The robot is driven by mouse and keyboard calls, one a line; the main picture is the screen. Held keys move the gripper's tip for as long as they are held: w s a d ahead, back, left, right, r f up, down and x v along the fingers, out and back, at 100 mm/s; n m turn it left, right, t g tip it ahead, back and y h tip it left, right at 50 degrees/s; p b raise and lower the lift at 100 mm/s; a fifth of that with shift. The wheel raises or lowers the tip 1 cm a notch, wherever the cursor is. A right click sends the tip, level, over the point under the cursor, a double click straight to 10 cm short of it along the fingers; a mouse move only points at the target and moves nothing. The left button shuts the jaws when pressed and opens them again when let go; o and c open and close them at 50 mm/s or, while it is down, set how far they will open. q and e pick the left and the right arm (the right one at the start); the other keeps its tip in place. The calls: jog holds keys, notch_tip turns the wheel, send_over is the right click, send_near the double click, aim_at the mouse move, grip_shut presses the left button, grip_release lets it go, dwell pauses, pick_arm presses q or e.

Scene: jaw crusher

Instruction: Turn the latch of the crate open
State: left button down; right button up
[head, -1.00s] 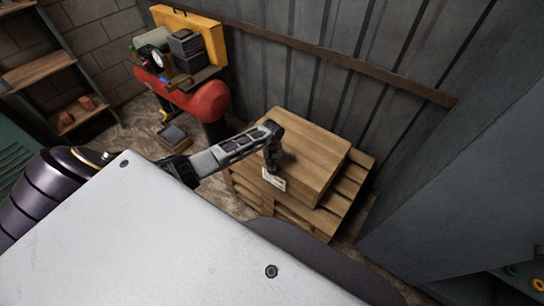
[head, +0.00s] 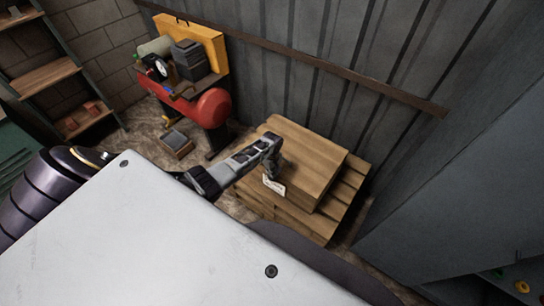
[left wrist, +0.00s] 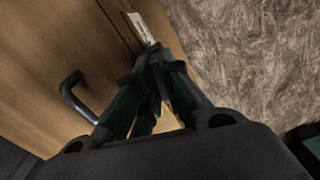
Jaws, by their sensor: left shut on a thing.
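The wooden crate (head: 312,158) sits beside the metal wall, with a white label (head: 274,186) on its near side. My left gripper (head: 274,170) is at the crate's near edge, just above the label. In the left wrist view its fingers (left wrist: 155,58) come together at the crate's edge, close to the label (left wrist: 140,30). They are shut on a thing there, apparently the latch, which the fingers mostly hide. I cannot tell the latch's angle. A dark bar handle (left wrist: 72,92) stands on the crate's wooden surface (left wrist: 55,45). My right gripper is not in view.
The crate rests on a wooden pallet (head: 345,200). A red machine (head: 205,106) with a yellow panel (head: 195,35) stands behind to the left. A small box (head: 176,143) lies on the floor. A shelf (head: 50,75) is at far left, a grey cabinet (head: 450,170) at right.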

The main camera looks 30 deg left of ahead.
pick_arm(q)
jog(key=shift+n+p, duration=0.65)
jog(key=shift+n, duration=0.65)
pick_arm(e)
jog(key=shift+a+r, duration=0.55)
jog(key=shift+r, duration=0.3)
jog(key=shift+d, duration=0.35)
pick_arm(q)
jog(key=c, duration=1.6)
grip_release()
jog(key=shift+o, duration=0.2)
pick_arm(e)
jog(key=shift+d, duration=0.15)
pick_arm(q)
jog(key=shift+r, duration=0.1)
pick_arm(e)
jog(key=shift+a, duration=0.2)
pick_arm(q)
jog(key=shift+r, duration=0.1)
